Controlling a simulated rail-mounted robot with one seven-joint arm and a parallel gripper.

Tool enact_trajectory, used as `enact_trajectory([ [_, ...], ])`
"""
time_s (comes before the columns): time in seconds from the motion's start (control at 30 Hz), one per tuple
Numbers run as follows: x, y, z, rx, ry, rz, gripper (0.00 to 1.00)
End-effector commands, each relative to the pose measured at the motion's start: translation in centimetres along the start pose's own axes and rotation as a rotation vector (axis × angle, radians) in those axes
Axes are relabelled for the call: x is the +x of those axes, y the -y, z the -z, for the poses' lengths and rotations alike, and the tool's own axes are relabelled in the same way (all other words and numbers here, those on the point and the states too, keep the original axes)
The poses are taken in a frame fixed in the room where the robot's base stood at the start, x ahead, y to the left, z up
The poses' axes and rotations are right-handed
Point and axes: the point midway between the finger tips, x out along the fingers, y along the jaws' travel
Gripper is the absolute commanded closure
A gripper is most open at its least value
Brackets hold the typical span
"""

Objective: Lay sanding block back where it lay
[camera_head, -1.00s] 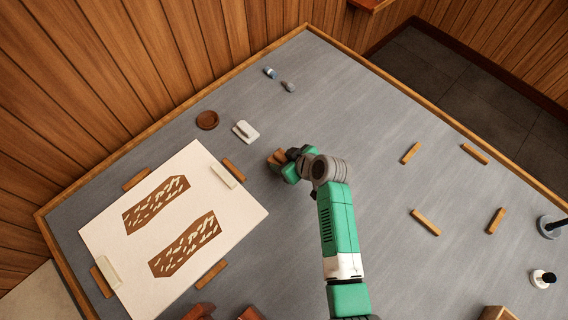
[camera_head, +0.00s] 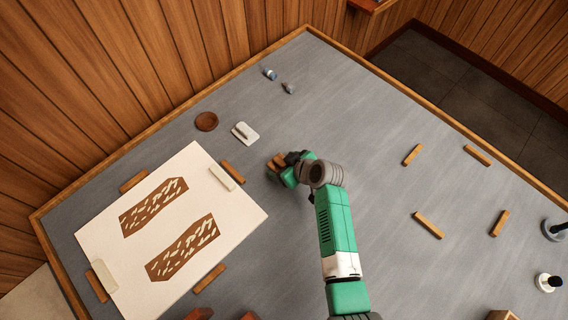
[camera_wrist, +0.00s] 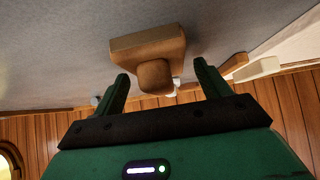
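A brown wooden block with a rounded knob, which looks like the sanding block (camera_wrist: 148,48), is in the upper middle of the wrist view. Its flat part appears to rest on the grey table (camera_head: 350,115). My gripper (camera_wrist: 162,84) is open, with one finger on each side of the knob and gaps showing on both sides. In the head view my gripper (camera_head: 284,171) is low over the table, right of the white paper sheet. The block (camera_head: 277,161) shows just beyond it, partly hidden by the gripper.
The white sheet (camera_head: 180,210) carries two brown patterned panels and has wooden strips around it. A white hand float (camera_head: 245,133) and a round brown disc (camera_head: 206,122) lie at upper left. Several wooden strips (camera_head: 428,225) lie on the right.

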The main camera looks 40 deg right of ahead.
Motion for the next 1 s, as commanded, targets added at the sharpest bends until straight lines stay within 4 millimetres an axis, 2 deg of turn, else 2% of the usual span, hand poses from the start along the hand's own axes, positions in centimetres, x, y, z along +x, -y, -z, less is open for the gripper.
enact_trajectory([
  [0.17,0.0,0.0,0.1,0.000,0.000,0.000,0.25],
  [0.27,-0.7,0.0,0.3,0.001,-0.001,-0.001,0.25],
  [0.6,-9.0,-0.1,0.4,0.001,-0.001,-0.002,0.25],
  [0.7,-10.7,0.0,0.3,0.001,-0.001,-0.001,0.25],
  [0.83,-11.9,0.0,0.3,0.000,-0.001,0.000,0.25],
  [1.0,-12.2,0.0,0.2,0.000,0.000,0.000,0.25],
])
